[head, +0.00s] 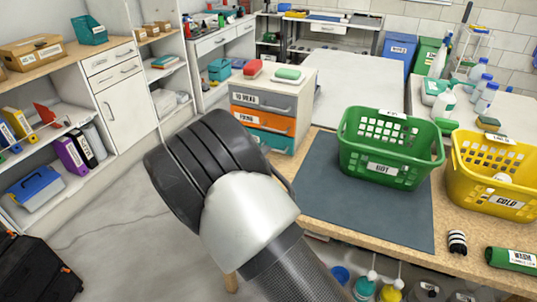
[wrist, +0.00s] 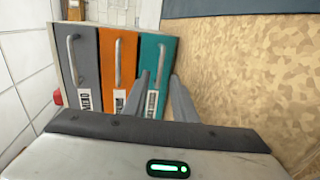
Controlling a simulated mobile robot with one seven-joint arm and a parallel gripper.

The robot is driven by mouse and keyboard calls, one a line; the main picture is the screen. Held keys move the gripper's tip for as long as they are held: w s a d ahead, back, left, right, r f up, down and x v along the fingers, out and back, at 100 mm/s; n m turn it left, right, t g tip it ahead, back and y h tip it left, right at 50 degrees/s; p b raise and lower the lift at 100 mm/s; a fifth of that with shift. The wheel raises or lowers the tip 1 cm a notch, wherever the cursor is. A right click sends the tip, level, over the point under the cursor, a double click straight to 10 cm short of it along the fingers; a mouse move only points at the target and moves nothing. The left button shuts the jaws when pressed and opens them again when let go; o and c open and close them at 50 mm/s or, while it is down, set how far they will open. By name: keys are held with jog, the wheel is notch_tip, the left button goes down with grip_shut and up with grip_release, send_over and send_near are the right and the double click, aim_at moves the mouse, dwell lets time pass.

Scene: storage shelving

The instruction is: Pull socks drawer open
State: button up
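A small drawer unit has a grey drawer (head: 263,101), an orange drawer (head: 264,121) and a teal drawer (head: 273,140), stacked top to bottom. They also show side by side in the wrist view as grey (wrist: 86,70), orange (wrist: 117,60) and teal (wrist: 150,45). All look shut. No label clearly reads "socks"; the teal drawer's label (wrist: 151,104) is too small to read. My gripper (wrist: 159,75) is open and empty, its two fingers apart in front of the teal drawer, with that drawer's handle (wrist: 161,58) in line between them. In the head view my arm hides the gripper.
A dark mat (head: 385,215) lies on the workbench. A green basket (head: 395,150) stands on it and a yellow basket (head: 490,175) is to its right. A red brush (head: 253,68) and a green brush (head: 288,74) lie on the drawer unit. A striped roll (head: 457,242) is at the front.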

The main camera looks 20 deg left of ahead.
jog(key=shift+x, duration=2)
grip_shut()
